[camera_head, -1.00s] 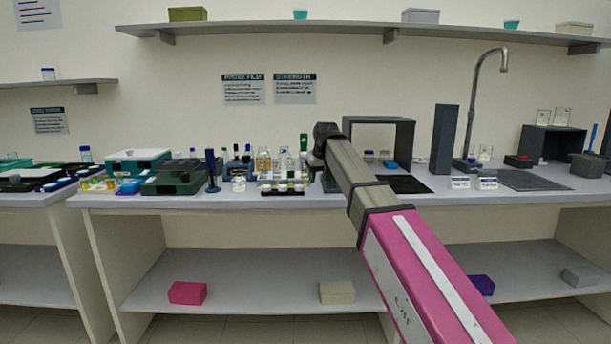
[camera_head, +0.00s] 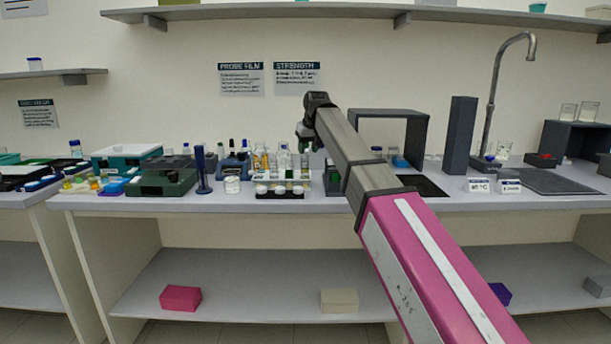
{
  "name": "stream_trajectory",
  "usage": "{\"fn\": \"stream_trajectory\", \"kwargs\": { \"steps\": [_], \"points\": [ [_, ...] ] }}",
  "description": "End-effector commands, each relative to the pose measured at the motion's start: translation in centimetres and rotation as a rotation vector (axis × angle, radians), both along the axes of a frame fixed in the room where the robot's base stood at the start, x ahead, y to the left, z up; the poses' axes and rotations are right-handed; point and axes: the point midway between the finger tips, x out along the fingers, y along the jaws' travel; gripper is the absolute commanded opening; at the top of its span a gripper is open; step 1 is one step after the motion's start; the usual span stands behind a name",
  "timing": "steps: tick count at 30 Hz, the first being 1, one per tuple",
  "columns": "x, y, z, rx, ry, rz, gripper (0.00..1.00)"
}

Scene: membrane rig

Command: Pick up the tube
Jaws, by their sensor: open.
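My gripper (camera_head: 308,142) is at the end of my arm, above the bench and just right of a rack (camera_head: 283,187). It points down and is small and dark here; I cannot make out its fingers clearly. The rack holds several small vials and bottles with pale and amber contents. Which item is the tube cannot be told at this size. I see nothing held in my gripper.
The bench (camera_head: 250,204) also carries a dark green box (camera_head: 163,177), a blue upright stand (camera_head: 202,170), a white jar (camera_head: 232,184), a grey open frame (camera_head: 415,135), a tall dark block (camera_head: 459,135) and a tap (camera_head: 494,95). A shelf (camera_head: 300,17) runs above.

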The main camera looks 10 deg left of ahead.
Motion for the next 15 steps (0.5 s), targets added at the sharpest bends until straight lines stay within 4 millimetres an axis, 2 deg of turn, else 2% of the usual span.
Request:
{"fn": "stream_trajectory", "kwargs": {
  "steps": [6, 11, 15],
  "points": [
    [0.9, 0.7, -2.9, -0.001, 0.001, 0.0, 0.42],
    [1.1, 0.9, -3.7, 0.001, -0.001, 0.0, 0.42],
    [1.4, 1.3, -5.2, -0.001, 0.001, 0.0, 0.42]
  ]
}}
